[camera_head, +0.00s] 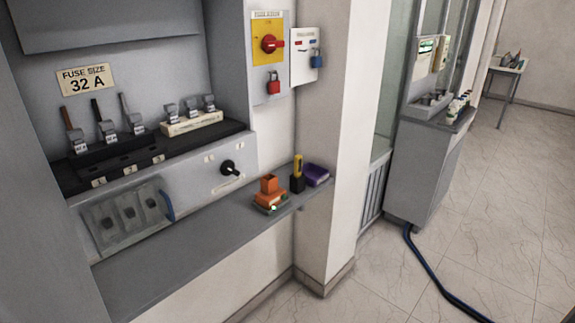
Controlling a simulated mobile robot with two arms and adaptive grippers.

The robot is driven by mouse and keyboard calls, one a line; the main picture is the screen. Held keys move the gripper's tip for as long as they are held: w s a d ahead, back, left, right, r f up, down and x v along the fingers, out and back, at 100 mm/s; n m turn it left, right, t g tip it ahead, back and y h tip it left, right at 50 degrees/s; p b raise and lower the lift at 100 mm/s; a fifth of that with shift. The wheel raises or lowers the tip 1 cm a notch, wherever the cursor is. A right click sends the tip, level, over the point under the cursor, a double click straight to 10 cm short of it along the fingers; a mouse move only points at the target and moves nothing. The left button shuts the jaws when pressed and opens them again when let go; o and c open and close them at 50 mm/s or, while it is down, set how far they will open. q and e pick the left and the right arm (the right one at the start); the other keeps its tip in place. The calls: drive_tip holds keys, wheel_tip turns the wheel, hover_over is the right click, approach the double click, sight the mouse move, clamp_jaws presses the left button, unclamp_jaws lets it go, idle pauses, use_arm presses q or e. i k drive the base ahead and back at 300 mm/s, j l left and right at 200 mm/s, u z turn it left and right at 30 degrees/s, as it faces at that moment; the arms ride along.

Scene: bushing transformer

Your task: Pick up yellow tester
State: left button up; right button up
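The yellow tester (298,167) stands upright near the right end of a grey shelf (170,267) in the head view. Its upper part is yellow and its lower part (297,184) is black; I cannot tell whether the black part is a holder. An orange object (269,186) stands just left of it, and a purple object (316,174) lies just right of it. Neither of my grippers shows in the head view.
Above the shelf is a fuse panel with a black knob (231,168), a red rotary switch (269,44) and a red padlock (273,85). A wall pillar (335,150) stands right of the shelf. A dark blue hose (437,280) crosses the otherwise clear floor near a grey cabinet (415,170).

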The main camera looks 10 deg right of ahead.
sight(298, 158)
drive_tip(key=i+l+u, duration=0.15)
drive_tip(key=l+u, duration=0.2)
drive_tip(key=i+l+u, duration=0.1)
drive_tip(key=l+u, duration=0.25)
drive_tip(key=l, duration=0.2)
